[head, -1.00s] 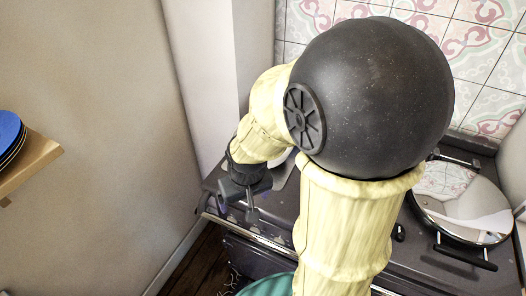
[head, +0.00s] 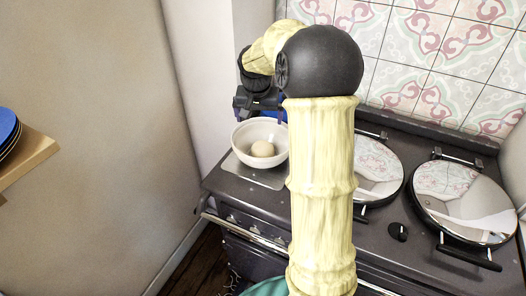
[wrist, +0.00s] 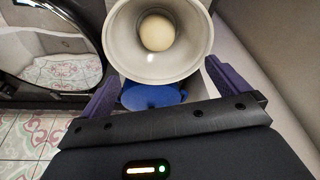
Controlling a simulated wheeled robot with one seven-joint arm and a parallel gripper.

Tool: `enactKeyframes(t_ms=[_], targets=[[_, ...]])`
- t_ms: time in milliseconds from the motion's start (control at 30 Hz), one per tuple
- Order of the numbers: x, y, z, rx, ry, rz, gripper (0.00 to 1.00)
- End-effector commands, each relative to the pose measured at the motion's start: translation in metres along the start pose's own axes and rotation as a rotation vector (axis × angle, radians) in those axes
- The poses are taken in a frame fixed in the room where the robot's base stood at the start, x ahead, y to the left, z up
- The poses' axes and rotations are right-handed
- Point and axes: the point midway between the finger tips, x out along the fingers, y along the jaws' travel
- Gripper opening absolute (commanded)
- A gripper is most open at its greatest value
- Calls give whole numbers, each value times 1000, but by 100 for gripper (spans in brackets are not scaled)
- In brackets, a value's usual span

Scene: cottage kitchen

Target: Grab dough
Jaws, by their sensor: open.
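The dough is a pale round ball (head: 262,149) in a white bowl (head: 241,140) on the left end of the dark stove top. In the wrist view the dough ball (wrist: 157,33) lies inside the bowl (wrist: 197,62). My gripper (head: 262,112) is behind the bowl, near its far rim, and is empty. In the wrist view its purple fingers (wrist: 158,85) are wide apart, with the bowl's near rim just beyond and between them. I cannot tell whether they touch the bowl.
A blue thing (wrist: 152,96) lies between my fingers, beside the bowl. Two round shiny hob lids (head: 465,205) stand to the right on the stove (head: 400,262). A tiled wall (head: 430,60) rises behind, and a plain wall (head: 110,120) is at the left.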

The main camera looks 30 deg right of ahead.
Motion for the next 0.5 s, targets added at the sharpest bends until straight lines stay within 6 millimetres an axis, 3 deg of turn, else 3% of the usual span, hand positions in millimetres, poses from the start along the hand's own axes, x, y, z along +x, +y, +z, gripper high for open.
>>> enactKeyframes(t_ms=[267, 500], targets=[[5, 0, 1, -2, -1, 0, 100], [41, 0, 1, -3, -4, 1, 100]])
